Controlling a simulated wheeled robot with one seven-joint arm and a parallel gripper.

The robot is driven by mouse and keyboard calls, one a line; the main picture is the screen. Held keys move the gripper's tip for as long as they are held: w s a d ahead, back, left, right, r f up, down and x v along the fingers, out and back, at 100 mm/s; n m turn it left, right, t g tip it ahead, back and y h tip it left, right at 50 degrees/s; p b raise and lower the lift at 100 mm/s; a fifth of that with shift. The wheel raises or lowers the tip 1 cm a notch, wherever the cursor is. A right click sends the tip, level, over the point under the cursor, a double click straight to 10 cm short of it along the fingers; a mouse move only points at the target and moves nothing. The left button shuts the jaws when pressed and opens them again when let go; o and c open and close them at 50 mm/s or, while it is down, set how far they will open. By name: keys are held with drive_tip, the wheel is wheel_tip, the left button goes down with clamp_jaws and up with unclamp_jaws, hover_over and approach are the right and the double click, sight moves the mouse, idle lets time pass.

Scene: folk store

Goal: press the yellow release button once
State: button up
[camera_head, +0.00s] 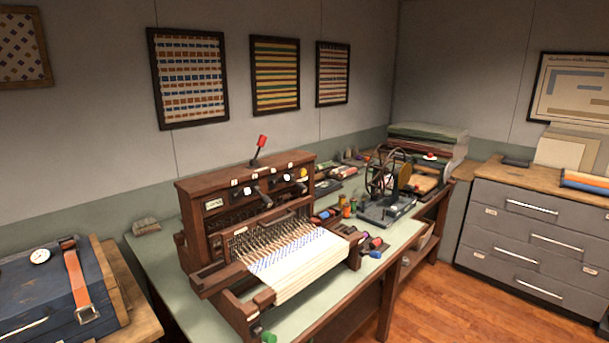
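A dark wooden table loom (245,173) stands on the green-topped bench (160,262) in the middle of the view. A small round yellow button (303,173) appears near the right end of the loom's upper front panel, beside a black lever. Its label is too small to read, and I cannot tell whether it is pressed in. A red-knobbed lever (261,143) rises from the loom's top. White cloth with blue marks (300,262) stretches over the loom's front. My gripper is not in view.
A blue case (50,290) with an orange strap sits at the lower left. Colored spools (370,242) and a wheeled winding device (386,195) stand right of the loom. Grey drawers (530,235) stand at the right. Wooden floor (470,310) is clear between bench and drawers.

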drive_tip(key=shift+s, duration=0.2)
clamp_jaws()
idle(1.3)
